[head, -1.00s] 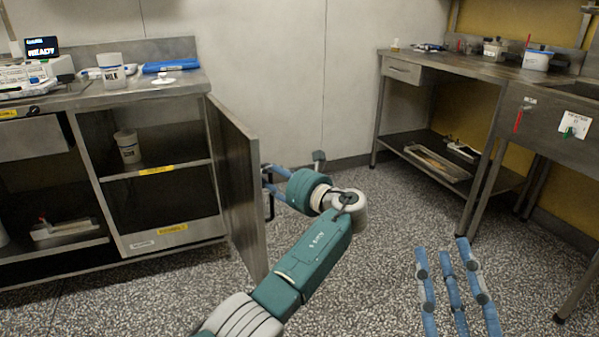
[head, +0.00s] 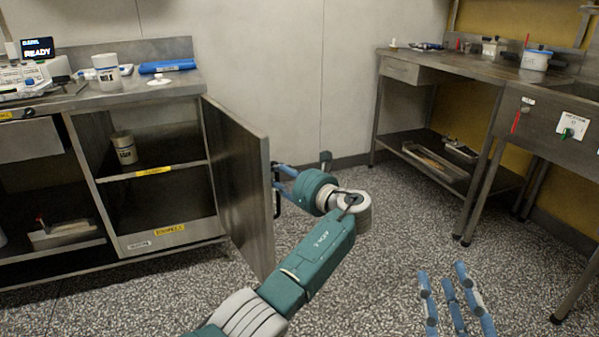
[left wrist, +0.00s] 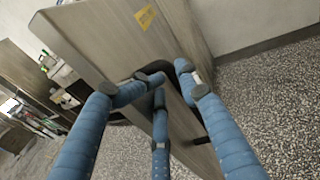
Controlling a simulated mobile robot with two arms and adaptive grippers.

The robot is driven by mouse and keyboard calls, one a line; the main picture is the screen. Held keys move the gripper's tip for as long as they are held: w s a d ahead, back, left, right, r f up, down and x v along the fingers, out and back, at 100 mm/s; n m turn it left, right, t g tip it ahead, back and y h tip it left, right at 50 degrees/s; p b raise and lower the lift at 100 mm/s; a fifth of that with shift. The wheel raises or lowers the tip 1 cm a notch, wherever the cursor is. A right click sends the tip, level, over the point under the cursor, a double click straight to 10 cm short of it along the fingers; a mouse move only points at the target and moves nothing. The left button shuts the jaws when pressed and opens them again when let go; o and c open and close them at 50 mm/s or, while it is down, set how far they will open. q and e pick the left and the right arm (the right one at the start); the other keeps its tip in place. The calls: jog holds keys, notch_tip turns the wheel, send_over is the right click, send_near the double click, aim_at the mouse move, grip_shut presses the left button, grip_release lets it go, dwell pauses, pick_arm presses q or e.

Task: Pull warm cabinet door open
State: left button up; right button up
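The warm cabinet door (head: 238,185) is a grey metal panel. It stands swung well out from the cabinet (head: 85,165), and the shelves inside show. Its black handle (head: 277,192) is on the outer face near the free edge. My left gripper (head: 281,180) is at this handle, on the right side of the door. In the left wrist view its blue fingers (left wrist: 165,82) curl in around the dark handle, close to the door face, and partly hide it. My right gripper (head: 453,290) is low at the right, fingers spread and empty, away from the door.
A milk tub (head: 106,73) and a blue packet (head: 167,66) are on the cabinet's top. Another tub (head: 124,148) stands on the inner shelf. A steel bench (head: 455,65) stands at the right. The speckled floor (head: 360,250) between is clear.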

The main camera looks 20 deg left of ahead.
pick_arm(q)
jog(key=shift+a+r, duration=0.15)
pick_arm(e)
jog(key=shift+r, duration=0.1)
pick_arm(q)
jog(key=shift+a, duration=0.1)
pick_arm(e)
jog(key=shift+w+a+r, duration=0.1)
jog(key=shift+w+r, duration=0.05)
jog(key=shift+r, duration=0.15)
dwell(0.4)
pick_arm(q)
jog(key=shift+a, duration=0.1)
pick_arm(e)
jog(key=shift+f, duration=0.3)
